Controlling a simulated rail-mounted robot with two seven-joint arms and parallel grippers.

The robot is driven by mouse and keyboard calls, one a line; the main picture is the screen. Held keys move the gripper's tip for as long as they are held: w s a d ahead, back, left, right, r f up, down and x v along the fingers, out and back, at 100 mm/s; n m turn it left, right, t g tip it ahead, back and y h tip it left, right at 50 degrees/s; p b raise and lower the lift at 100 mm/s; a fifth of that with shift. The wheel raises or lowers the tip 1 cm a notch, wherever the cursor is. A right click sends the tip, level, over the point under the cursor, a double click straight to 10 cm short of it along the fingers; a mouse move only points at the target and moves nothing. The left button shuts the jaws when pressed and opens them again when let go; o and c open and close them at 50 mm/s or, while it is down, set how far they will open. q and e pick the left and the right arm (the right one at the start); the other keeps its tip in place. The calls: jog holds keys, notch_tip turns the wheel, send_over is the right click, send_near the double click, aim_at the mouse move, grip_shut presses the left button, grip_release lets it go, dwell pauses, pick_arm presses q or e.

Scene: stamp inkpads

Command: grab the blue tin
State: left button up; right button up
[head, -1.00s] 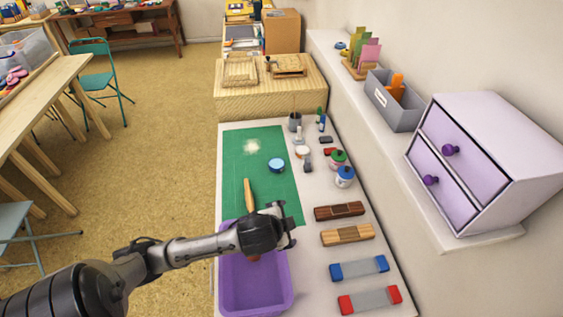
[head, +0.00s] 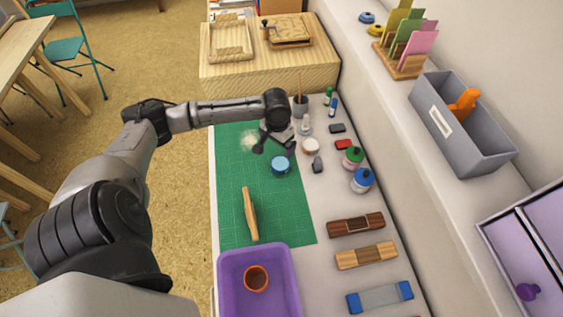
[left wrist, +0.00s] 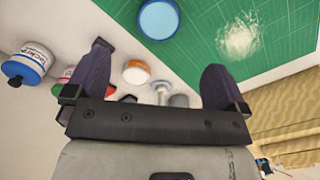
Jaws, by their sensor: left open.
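The blue tin (head: 280,165) is a small round tin with a light blue lid, standing on the green cutting mat (head: 232,205) near its right edge. In the left wrist view the blue tin (left wrist: 159,19) shows at the top, beyond the fingertips and between their lines. My left gripper (head: 276,145) is above the far right part of the mat, just beyond the tin in the head view. In the left wrist view its two dark fingers (left wrist: 158,70) are spread apart with nothing between them. My right gripper is not in view.
A white-and-orange jar (head: 311,146), a blue-capped bottle (head: 362,180) and a green-capped bottle (head: 352,157) stand right of the mat. A wooden tool (head: 250,213) lies on the mat. A purple tray (head: 292,270) holding an orange cup (head: 256,279) is at the front.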

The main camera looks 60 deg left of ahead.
pick_arm(q)
jog(key=b, duration=0.2)
send_over(279, 164)
jog(key=shift+n, duration=0.3)
jog(key=f, duration=0.8)
jog(key=shift+s+f, duration=0.15)
jog(key=shift+s, duration=0.1)
jog(key=shift+w+f+b, duration=0.2)
jog(key=shift+f+b, duration=0.3)
jog(key=shift+f, duration=0.7)
jog(key=shift+w+f+b, duration=0.15)
jog(key=shift+f+b, duration=0.3)
jog(key=shift+f, duration=1)
jog(key=shift+c, duration=0.3)
jog(key=c, duration=0.9)
jog(key=shift+r, duration=0.1)
jog(key=shift+c, duration=0.5)
